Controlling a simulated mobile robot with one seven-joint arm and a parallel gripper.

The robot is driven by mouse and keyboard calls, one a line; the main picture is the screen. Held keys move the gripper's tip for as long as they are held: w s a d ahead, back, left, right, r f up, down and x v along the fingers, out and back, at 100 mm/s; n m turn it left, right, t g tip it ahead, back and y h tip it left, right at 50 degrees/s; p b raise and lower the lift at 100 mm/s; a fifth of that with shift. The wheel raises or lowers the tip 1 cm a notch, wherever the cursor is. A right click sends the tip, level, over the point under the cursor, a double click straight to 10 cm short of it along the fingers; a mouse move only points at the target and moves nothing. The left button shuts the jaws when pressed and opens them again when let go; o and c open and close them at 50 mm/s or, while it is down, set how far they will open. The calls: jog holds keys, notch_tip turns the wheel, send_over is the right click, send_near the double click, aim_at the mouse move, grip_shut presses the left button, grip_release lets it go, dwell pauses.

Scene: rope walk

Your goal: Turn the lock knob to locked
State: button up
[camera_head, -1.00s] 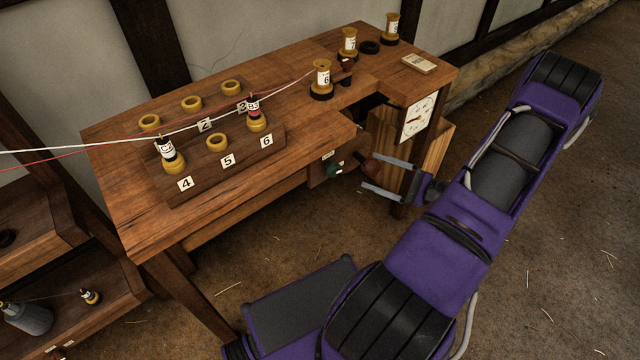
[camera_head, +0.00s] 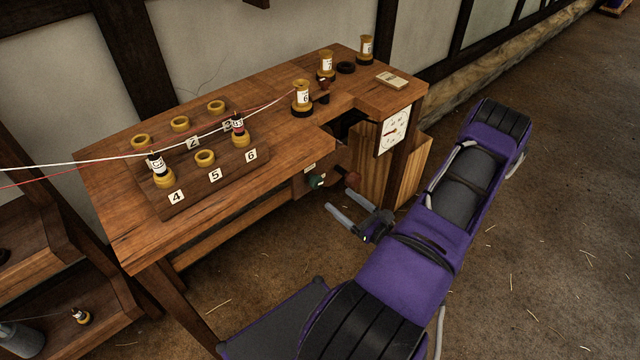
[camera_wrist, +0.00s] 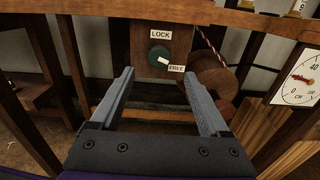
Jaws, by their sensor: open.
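The lock knob (camera_wrist: 158,55) is a round green knob with a white pointer, on a wooden panel under the bench top. In the wrist view its pointer slants down and right toward the FREE label (camera_wrist: 176,68); the LOCK label (camera_wrist: 161,33) is above it. In the head view the knob (camera_head: 317,181) shows small and dark green on the bench front. My gripper (camera_head: 341,203) is open and empty, in front of and below the knob, apart from it. Its fingers (camera_wrist: 160,85) stand either side of the knob in the wrist view.
A wooden reel (camera_wrist: 213,76) with a red-and-white cord sits right of the knob. A white dial (camera_head: 394,130) hangs on the bench's right end above a wooden box (camera_head: 408,165). Bobbins, a numbered block (camera_head: 190,190) and stretched yarns occupy the bench top. Open floor lies to the right.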

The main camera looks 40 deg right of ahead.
aim_at(318, 183)
jog(key=w, duration=0.9)
jog(key=shift+w+a, duration=0.1)
jog(key=shift+a, duration=0.3)
grip_shut()
